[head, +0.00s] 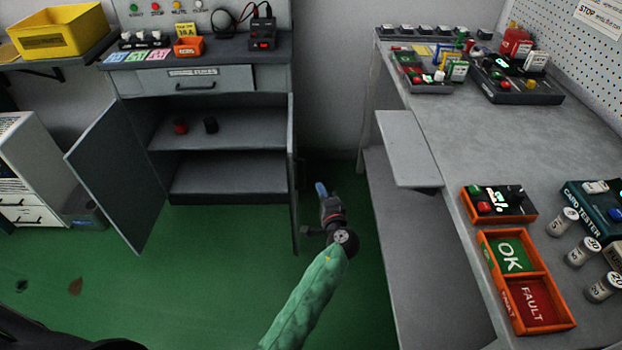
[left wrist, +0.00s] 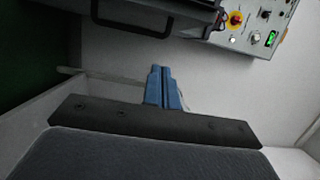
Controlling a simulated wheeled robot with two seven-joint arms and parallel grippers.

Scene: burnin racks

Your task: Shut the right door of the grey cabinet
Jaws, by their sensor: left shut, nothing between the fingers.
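The grey cabinet (head: 215,110) stands at the back with both doors open, showing two inner shelves. Its right door (head: 292,170) is swung out toward me and appears nearly edge-on. Its left door (head: 118,175) is swung wide to the left. My left gripper (head: 321,189) is just right of the right door, on its outer side, with its blue fingers shut and empty. I cannot tell whether it touches the door. The blue fingertips (left wrist: 158,72) also show pressed together in the left wrist view. My right gripper is not in view.
A workbench (head: 400,70) with a pull-out leaf (head: 405,150) stands close on the right of my left arm. Green floor (head: 200,290) is clear before the cabinet.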

